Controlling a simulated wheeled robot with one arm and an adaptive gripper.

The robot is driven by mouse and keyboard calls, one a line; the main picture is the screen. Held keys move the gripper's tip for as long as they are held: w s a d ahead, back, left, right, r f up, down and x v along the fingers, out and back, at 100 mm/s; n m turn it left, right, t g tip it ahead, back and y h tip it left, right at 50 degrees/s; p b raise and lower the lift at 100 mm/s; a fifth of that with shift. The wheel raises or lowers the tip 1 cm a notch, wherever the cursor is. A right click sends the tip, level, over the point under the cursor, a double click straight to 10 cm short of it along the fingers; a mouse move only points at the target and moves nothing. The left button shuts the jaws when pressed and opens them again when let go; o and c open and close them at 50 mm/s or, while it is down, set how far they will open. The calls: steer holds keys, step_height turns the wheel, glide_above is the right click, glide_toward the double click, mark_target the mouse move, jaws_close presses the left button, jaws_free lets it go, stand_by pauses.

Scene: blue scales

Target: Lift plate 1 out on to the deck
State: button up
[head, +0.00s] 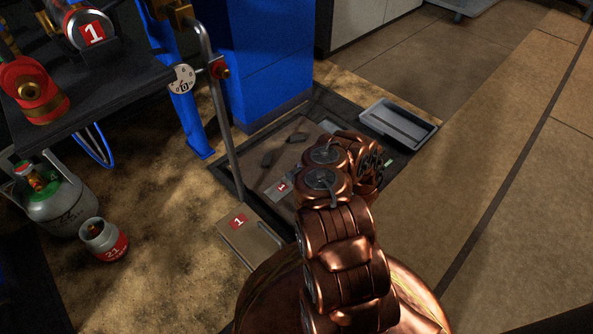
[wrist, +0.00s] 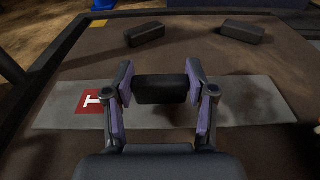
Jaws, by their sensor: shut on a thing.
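A grey strip-shaped plate with a red label reading 1 (wrist: 55,115) lies below my gripper in the wrist view. Part of it with the label (head: 284,187) shows beside my arm in the head view. My gripper (wrist: 160,90) is shut on a dark block (wrist: 161,93) over the middle of this plate, one finger at each end. I cannot tell whether the block is fixed to the plate, nor whether the plate is raised. The brown deck (wrist: 95,55) spreads around and beyond it. In the head view my arm hides the gripper and the plate's right part.
Two dark blocks (wrist: 145,35) (wrist: 243,31) lie farther back on the brown surface. A beige board labelled 1 (head: 255,243) is at its near left. A post (head: 222,120) rises on the left; a grey tray (head: 398,125) is at right. Open floor (head: 480,150) lies right.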

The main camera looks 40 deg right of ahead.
steer(key=o, duration=1.6)
steer(key=shift+s+f, duration=0.1)
steer(key=shift+f, duration=0.45)
steer(key=shift+s, duration=0.1)
steer(key=shift+s+f, duration=0.15)
steer(key=shift+s, duration=0.1)
steer(key=s, duration=0.4)
steer(key=shift+d+f, duration=0.3)
steer(key=shift+d, duration=0.05)
steer(key=s+r, duration=0.1)
steer(key=s, duration=0.2)
steer(key=s+d+r, duration=0.1)
steer(key=s, duration=0.1)
steer(key=shift+s+r, duration=0.3)
steer(key=shift+s, duration=0.05)
steer(key=shift+s+r, duration=0.5)
steer(key=shift+s, duration=0.15)
steer(key=shift+s, duration=0.1)
